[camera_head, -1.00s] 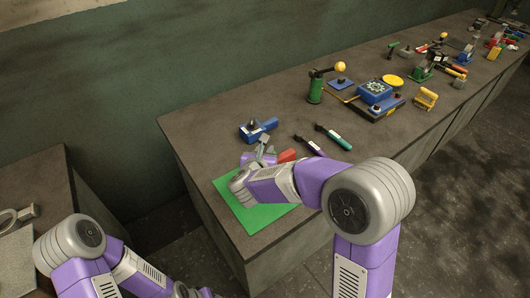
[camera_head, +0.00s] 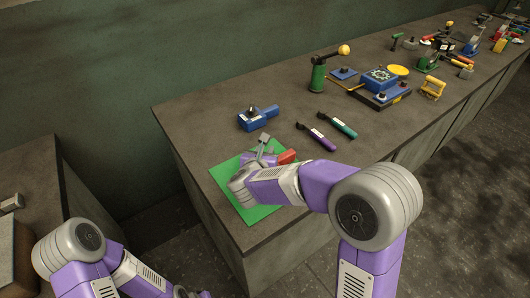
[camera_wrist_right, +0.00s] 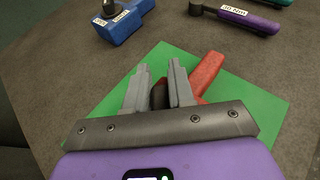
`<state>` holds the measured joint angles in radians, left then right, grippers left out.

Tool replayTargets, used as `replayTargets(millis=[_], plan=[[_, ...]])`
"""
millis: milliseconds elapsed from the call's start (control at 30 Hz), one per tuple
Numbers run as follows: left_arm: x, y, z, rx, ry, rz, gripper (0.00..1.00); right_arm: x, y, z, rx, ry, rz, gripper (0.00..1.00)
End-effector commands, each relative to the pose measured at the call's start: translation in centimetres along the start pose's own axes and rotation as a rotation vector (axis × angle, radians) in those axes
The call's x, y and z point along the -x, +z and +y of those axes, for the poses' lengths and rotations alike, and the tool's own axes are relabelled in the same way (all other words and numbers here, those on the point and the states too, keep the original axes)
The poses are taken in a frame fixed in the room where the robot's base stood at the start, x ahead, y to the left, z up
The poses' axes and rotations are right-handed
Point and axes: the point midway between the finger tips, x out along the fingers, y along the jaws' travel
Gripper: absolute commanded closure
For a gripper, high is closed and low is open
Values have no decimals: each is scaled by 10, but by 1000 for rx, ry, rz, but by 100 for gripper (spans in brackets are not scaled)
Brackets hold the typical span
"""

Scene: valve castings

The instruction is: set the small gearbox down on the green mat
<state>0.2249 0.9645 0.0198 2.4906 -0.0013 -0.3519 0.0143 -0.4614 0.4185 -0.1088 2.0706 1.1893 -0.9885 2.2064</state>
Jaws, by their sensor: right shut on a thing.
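The green mat (camera_head: 222,174) lies near the left front corner of the bench. It also shows under the jaws in the right wrist view (camera_wrist_right: 262,100). My right gripper (camera_head: 264,146) is over the mat, and its two grey fingers show in the right wrist view (camera_wrist_right: 158,78). They are shut on a red thing with a dark part, which I take to be the small gearbox (camera_wrist_right: 208,72); its red end shows in the head view (camera_head: 287,157). I cannot tell whether it touches the mat. My left gripper is out of frame; only my left arm shows.
A blue tool (camera_head: 258,119) lies behind the mat. A purple-handled tool (camera_head: 318,138) and a teal-handled tool (camera_head: 338,126) lie to the right. Farther along are a green cylinder (camera_head: 318,79) and a blue device (camera_head: 380,82). The mat's left part is clear.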

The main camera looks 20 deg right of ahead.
Motion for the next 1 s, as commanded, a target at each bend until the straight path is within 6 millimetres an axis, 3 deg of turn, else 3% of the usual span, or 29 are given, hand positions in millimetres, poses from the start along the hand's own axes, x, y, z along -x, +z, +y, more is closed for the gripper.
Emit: replayTargets(millis=[1000], plan=[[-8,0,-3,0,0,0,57,-2,-2,0,-2,1,-5,100]])
